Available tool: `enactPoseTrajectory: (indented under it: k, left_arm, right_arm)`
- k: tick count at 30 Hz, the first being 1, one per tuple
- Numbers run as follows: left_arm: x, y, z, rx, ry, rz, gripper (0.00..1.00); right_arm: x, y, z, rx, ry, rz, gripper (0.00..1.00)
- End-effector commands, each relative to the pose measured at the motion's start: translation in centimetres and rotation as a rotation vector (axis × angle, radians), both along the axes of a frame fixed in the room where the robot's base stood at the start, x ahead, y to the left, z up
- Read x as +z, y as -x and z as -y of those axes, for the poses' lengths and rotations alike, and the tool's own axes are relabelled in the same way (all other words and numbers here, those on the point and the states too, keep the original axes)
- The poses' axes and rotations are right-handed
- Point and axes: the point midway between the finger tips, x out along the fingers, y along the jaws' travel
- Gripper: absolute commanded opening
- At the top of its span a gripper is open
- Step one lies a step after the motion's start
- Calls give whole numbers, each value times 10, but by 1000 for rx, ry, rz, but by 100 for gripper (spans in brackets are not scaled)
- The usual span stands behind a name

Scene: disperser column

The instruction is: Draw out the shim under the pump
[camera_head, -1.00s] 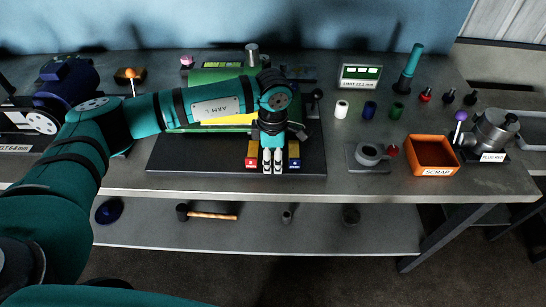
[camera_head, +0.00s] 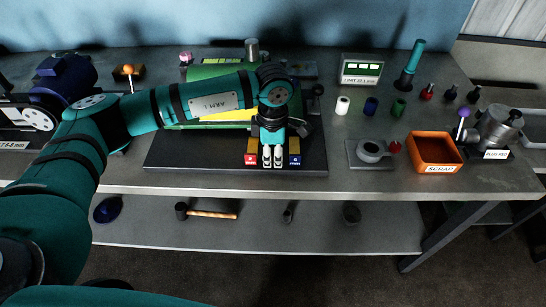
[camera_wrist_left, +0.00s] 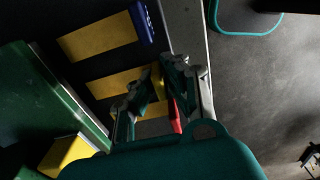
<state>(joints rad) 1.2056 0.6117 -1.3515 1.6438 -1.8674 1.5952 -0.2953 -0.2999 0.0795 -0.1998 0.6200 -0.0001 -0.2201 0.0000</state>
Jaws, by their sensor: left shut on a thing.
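The green pump (camera_head: 205,72) stands on a dark base plate (camera_head: 190,155), partly hidden behind my left arm. At the plate's front edge, a red tab (camera_head: 250,159) and a blue tab (camera_head: 294,159) end two yellow strips. My left gripper (camera_head: 272,157) points down between them. In the left wrist view, its fingers (camera_wrist_left: 162,90) are closed about a yellow piece (camera_wrist_left: 158,86), which looks like the end of a middle shim. The blue tab (camera_wrist_left: 142,22) and red tab (camera_wrist_left: 173,116) lie either side of it. The fingers hide most of the held piece. My right gripper is out of view.
Right of the plate are a round grey fixture (camera_head: 369,152), an orange scrap bin (camera_head: 435,150) and several small coloured cylinders. A display box (camera_head: 361,69) stands behind. Bench (camera_head: 330,183) is free in front; a hammer (camera_head: 212,213) lies on the lower shelf.

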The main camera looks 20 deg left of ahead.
Motion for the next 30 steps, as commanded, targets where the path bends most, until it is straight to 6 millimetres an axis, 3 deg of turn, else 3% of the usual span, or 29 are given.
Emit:
enactPoseTrajectory:
  k: [4, 5, 9, 20, 30]
  left_arm:
    - [1, 0, 1, -1, 2, 1, 0]
    - [1, 0, 1, -1, 2, 1, 14]
    - [1, 0, 1, -1, 2, 1, 32]
    - [7, 0, 1, 0, 2, 2, 33]
    - [72, -1, 1, -1, 2, 5, 33]
  right_arm:
    - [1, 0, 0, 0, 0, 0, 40]
    - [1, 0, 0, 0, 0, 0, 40]
    - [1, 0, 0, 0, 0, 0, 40]
    - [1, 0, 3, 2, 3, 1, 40]
    - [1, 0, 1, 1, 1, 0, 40]
